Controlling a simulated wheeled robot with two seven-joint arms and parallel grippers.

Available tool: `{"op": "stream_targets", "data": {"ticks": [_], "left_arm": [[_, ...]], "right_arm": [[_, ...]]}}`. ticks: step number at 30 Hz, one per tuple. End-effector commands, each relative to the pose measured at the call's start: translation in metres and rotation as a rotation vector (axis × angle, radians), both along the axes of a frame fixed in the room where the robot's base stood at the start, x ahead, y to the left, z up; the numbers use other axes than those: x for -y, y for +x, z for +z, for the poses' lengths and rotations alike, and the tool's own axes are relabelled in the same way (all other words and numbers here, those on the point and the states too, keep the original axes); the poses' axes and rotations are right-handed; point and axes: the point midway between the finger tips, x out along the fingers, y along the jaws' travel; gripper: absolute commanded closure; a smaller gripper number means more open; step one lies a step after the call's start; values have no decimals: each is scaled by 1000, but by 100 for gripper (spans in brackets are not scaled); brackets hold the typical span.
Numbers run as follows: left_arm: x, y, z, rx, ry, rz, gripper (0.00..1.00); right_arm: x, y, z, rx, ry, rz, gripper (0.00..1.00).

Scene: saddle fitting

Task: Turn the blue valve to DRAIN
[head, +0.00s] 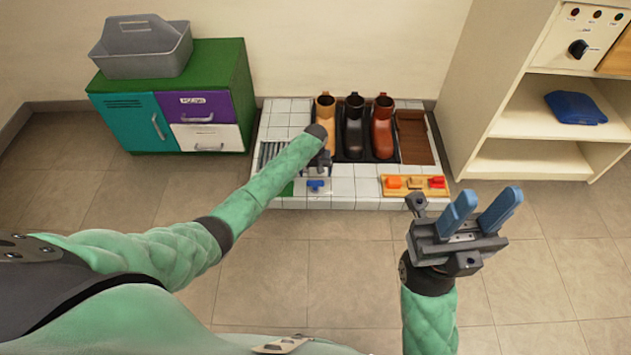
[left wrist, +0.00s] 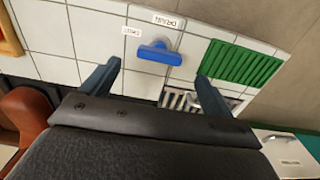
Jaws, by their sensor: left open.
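The handle lies crosswise there. Two small white labels (left wrist: 167,19) stand beside it; they appear upside down and are hard to read, so I cannot tell which setting the handle points to. My left gripper (left wrist: 158,74) is open and empty, with its fingers either side of the handle's line and apart from it. In the head view it partly hides behind my forearm.
A green grate (left wrist: 242,64) and a metal drain grille (left wrist: 195,101) lie near the valve. Several boots (head: 353,125) stand at the back. A wooden strip with orange and red pieces (head: 414,186) is to the right. A cabinet (head: 175,110) and shelf unit (head: 540,110) flank the bench.

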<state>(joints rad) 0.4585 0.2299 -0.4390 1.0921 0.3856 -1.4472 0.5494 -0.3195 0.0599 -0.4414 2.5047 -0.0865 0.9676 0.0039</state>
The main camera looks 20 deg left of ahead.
Motion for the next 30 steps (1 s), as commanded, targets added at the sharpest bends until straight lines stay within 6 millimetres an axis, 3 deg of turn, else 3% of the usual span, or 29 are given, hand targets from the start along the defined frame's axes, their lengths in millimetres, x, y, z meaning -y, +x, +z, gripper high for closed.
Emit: {"op": "stream_targets", "data": {"ticks": [3, 9, 23, 30], "left_arm": [[0, 0, -22, -1, 1, 0, 13], [0, 0, -46, 0, 1, -1, 13], [0, 0, -56, 1, 0, -1, 13], [0, 0, -56, 1, 0, -1, 57]], "right_arm": [[-2, 1, -6, 4, 8, 15, 64], [-5, 1, -10, 6, 18, 37, 64], [-6, 2, -9, 8, 23, 48, 64], [-6, 2, -9, 7, 23, 48, 64]]}}
